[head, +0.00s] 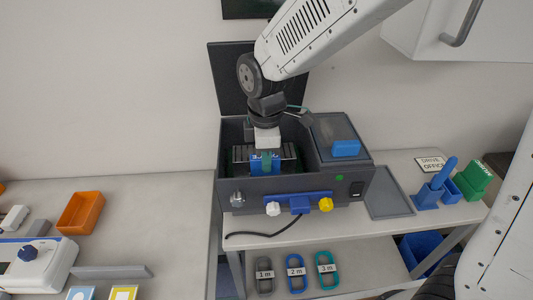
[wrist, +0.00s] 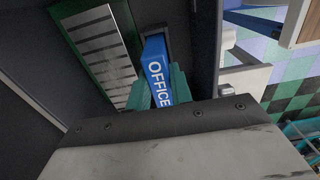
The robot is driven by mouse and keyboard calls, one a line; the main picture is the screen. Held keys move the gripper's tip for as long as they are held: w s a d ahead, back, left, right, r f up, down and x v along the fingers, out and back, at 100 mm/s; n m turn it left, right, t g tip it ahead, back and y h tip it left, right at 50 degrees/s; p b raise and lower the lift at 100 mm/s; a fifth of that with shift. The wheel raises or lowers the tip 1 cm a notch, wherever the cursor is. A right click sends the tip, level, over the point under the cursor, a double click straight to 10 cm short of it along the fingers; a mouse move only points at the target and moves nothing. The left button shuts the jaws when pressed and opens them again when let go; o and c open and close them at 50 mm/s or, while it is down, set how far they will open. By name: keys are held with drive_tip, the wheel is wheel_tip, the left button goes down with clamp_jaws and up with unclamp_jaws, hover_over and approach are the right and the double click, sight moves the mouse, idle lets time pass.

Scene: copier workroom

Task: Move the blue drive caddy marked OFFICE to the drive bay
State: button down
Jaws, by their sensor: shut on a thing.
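The blue drive caddy marked OFFICE (wrist: 157,70) is between my gripper's fingers in the wrist view, with its white lettering facing the camera. It also shows in the head view (head: 258,165), low inside the dark grey machine (head: 290,187) with the raised lid. My gripper (wrist: 160,88) is shut on the caddy, its greenish fingers on both sides of it. The caddy's far end is at a dark slot beside a ribbed metal part (wrist: 103,50). I cannot tell how deep it sits in the slot.
The machine's raised lid (head: 232,80) stands behind my arm. A blue block (head: 346,148) lies on the machine's right top. Blue holders (head: 427,197), a green block (head: 473,180) and a DRIVE OFFICE sign (head: 431,163) are at the right. An orange tray (head: 81,212) is on the left table.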

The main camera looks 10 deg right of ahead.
drive_tip(key=shift+f, duration=0.7)
drive_tip(key=c, duration=1.2)
unclamp_jaws()
drive_tip(key=shift+o, duration=0.2)
wheel_tip(320, 180, up, 8)
drive_tip(key=shift+f, duration=0.1)
drive_tip(key=shift+s+d+f+m, duration=0.15)
drive_tip(key=shift+s+m, duration=0.1)
drive_tip(key=shift+m, duration=0.45)
drive_tip(key=s+d+r+m, duration=0.3)
drive_tip(key=s+d+m, duration=0.5)
drive_tip(key=s+d, duration=0.1)
drive_tip(key=s+d+r+m+t, duration=0.1)
drive_tip(key=s+d+r+m, duration=0.3)
drive_tip(key=s+d+m, duration=0.4)
drive_tip(key=s+d, duration=0.2)
drive_tip(key=d, duration=0.1)
drive_tip(key=shift+d, duration=0.25)
